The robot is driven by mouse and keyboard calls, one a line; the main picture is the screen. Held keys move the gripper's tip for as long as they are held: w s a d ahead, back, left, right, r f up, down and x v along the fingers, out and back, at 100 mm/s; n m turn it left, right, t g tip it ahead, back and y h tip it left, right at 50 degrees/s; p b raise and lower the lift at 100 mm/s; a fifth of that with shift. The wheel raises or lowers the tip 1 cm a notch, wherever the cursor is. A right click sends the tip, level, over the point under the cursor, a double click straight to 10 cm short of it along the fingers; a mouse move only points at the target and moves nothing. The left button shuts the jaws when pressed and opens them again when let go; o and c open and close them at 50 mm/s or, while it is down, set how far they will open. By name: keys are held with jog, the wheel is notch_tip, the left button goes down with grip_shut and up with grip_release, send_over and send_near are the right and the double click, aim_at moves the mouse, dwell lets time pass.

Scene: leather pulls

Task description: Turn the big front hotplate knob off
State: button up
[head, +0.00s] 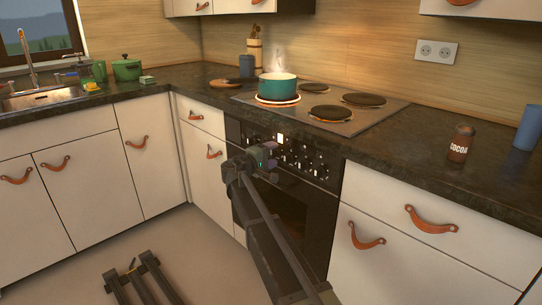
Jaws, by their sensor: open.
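The oven's black control panel (318,168) carries several small knobs and lit marks. The knobs are too small to read their settings or tell which belongs to which hotplate. My gripper (269,155) is open in front of the panel's left part. It hides some of the panel, and I cannot tell whether it touches a knob. The hob (352,124) has several dark hotplates. A teal pot (277,88) steams on a hotplate with a glowing orange rim (278,101). The front right hotplate (330,114) also shows an orange tint at its edge.
A cocoa jar (460,144) and a blue cup (528,128) stand on the right counter (400,149). Leather pulls stick out from the drawers, including one right of the oven (366,236). A sink (40,98) and a green pot (127,69) are at the left.

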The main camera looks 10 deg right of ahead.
jog(key=v, duration=1)
jog(key=shift+s+a, duration=0.25)
jog(key=shift+a, duration=0.1)
